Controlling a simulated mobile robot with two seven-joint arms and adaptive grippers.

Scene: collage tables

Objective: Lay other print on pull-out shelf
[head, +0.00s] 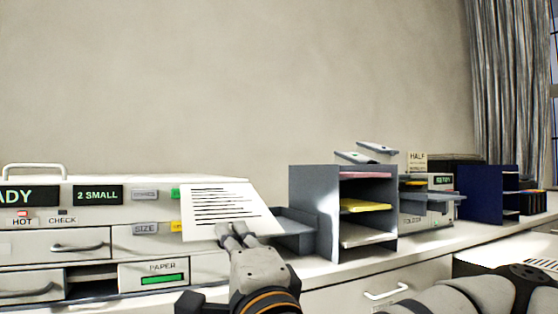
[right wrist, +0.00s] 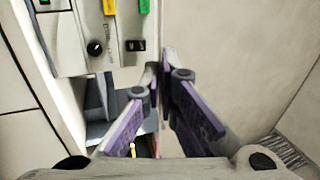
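My right gripper (head: 229,232) is shut on the near edge of a white print (head: 222,204) with black lines of text. The print is tilted, held in the air in front of the white machine's right end. In the right wrist view the purple-padded fingers (right wrist: 161,78) meet at their tips; the print shows there only as a thin edge, if at all. A grey flat shelf (head: 292,222) sticks out beside the grey sorter, to the right of the print and partly hidden by it. My left gripper is not in view.
The white machine (head: 98,225) with drawers and labels fills the left. The grey sorter (head: 326,215) holds pink, yellow and white sheets. A smaller machine (head: 425,208) and a blue rack (head: 482,195) stand further right. The counter (head: 420,245) before them is mostly clear.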

